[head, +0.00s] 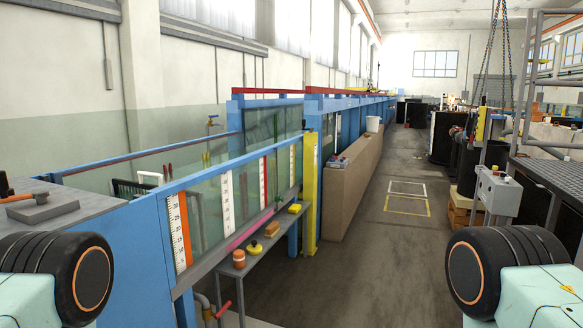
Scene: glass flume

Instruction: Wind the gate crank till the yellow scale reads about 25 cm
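A tall yellow upright strip (310,190), which looks like the yellow scale, stands at the far end of the near glass panel. Its marks are too small to read. A small dark piece (304,125) shows at its top; I cannot tell whether it is the gate crank. Neither gripper is in view; only rounded black and teal parts of my arms show in the bottom corners.
A narrow grey shelf (240,277) along the flume holds an orange jar (239,259), a yellow item (256,247) and an orange block (272,229). A red-handled valve (222,310) is below. A grey control box (497,192) stands right. The aisle floor (350,275) is clear.

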